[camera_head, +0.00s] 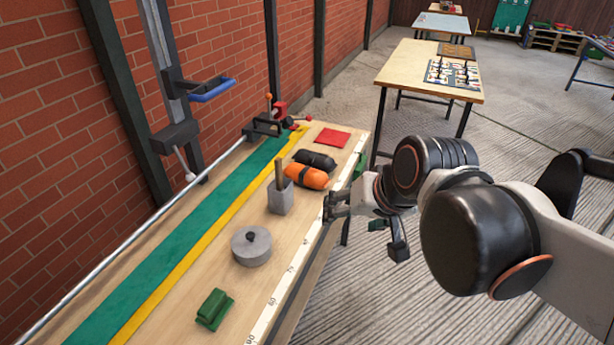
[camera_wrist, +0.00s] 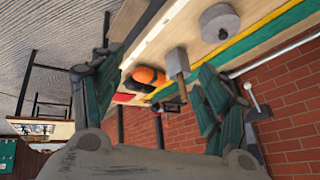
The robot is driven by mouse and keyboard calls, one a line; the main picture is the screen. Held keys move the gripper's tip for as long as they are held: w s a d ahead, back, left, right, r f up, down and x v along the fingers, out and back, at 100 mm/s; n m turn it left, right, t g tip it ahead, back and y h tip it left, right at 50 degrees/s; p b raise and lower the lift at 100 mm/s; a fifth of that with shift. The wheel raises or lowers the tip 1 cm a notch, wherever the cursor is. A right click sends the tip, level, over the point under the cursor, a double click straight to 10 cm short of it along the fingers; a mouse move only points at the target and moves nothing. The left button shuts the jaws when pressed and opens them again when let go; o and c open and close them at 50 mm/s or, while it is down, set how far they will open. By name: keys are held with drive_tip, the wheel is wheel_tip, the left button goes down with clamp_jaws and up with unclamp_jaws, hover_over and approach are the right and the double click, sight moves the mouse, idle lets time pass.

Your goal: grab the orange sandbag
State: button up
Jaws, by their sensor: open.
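The orange sandbag (camera_head: 305,175) lies on the wooden workbench (camera_head: 318,225), with dark bands around it. In the head view it sits behind and right of a grey block with an upright handle, and in front of a black sandbag (camera_head: 315,159). My gripper (camera_head: 338,205) is at the bench's right edge, short of the orange sandbag and apart from it. In the wrist view the orange sandbag (camera_wrist: 149,76) shows between my spread, empty fingers (camera_wrist: 160,90), some distance beyond them. The grey block (camera_wrist: 177,62) stands close beside it there.
A grey round weight (camera_head: 251,247) and a green block (camera_head: 214,309) stand nearer on the bench. A red flat bag (camera_head: 332,138) lies at its far end. A red clamp-like device (camera_head: 277,112) stands at the far left. A brick wall borders the left side.

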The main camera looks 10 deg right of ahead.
drive_tip(key=w+f+m+y, duration=0.2)
drive_tip(key=w+m, duration=0.2)
drive_tip(key=w, duration=0.5)
drive_tip(key=w+d+f+m+y, duration=0.1)
drive_tip(key=w+f+m+y, duration=0.15)
drive_tip(key=w+m, duration=0.4)
drive_tip(key=w+f+m+y, duration=0.1)
drive_tip(key=w+m+y, duration=0.15)
drive_tip(key=w, duration=0.85)
drive_tip(key=m+t+y, duration=0.5)
drive_tip(key=m, duration=0.5)
approach(310, 171)
drive_tip(key=w+a+b, duration=0.1)
drive_tip(key=w+a+f, duration=0.1)
drive_tip(key=a, duration=0.1)
drive_tip(key=shift+w+a+f+b, duration=0.1)
drive_tip(key=shift+w+b, duration=0.1)
drive_tip(key=shift+b, duration=0.2)
drive_tip(key=shift+r+b+x, duration=0.2)
drive_tip(key=shift+b+x, duration=0.5)
drive_tip(key=shift+x, duration=0.85)
drive_tip(key=shift+r+b+x, duration=0.15)
drive_tip(key=shift+b+x, duration=0.5)
drive_tip(key=shift+x, duration=0.95)
drive_tip(key=shift+w+d, duration=0.1)
drive_tip(key=shift+d, duration=0.1)
drive_tip(key=c, duration=1.5)
